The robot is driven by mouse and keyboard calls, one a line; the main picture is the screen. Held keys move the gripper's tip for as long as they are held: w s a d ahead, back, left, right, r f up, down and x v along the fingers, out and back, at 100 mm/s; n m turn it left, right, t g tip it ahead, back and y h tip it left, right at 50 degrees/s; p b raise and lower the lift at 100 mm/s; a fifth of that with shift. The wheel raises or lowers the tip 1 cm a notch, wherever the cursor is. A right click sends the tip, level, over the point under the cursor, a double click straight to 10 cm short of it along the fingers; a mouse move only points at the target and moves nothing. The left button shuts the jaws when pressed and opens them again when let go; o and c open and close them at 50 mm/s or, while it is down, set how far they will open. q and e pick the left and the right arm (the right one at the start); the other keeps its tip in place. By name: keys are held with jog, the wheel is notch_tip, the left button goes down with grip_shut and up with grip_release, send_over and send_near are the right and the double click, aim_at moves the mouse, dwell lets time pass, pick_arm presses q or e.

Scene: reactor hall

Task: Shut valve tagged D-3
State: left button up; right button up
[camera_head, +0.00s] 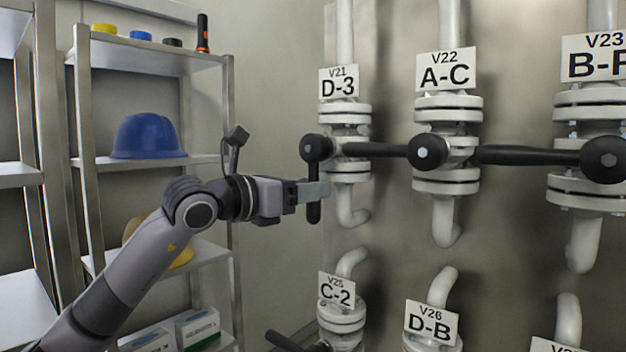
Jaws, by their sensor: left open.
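The valve tagged D-3 (350,112) is at the upper left of the pipe panel, under a white tag reading V21 D-3 (339,81). Its black round hub (316,148) faces me. Its black lever (314,212) hangs straight down from the hub, along the line of the vertical pipe. My left gripper (318,190) is open at the lever's middle, coming in from the left. A pale finger crosses in front of the lever and hides part of it. I cannot tell whether the lever lies between the fingers or whether they touch it. My right gripper is not in view.
Valve A-C (447,170) stands right of D-3, its lever (375,150) reaching left close to D-3. Valve B-F's lever (525,156) also points left. Valves C-2 (341,313) and D-B (431,322) are below. A shelf (150,50) with a blue helmet (147,137) stands left.

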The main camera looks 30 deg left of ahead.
pick_arm(q)
jog(key=shift+x, duration=0.9)
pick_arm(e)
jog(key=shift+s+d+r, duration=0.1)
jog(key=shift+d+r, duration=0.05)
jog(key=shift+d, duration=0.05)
pick_arm(q)
grip_shut()
jog(key=shift+a, duration=0.1)
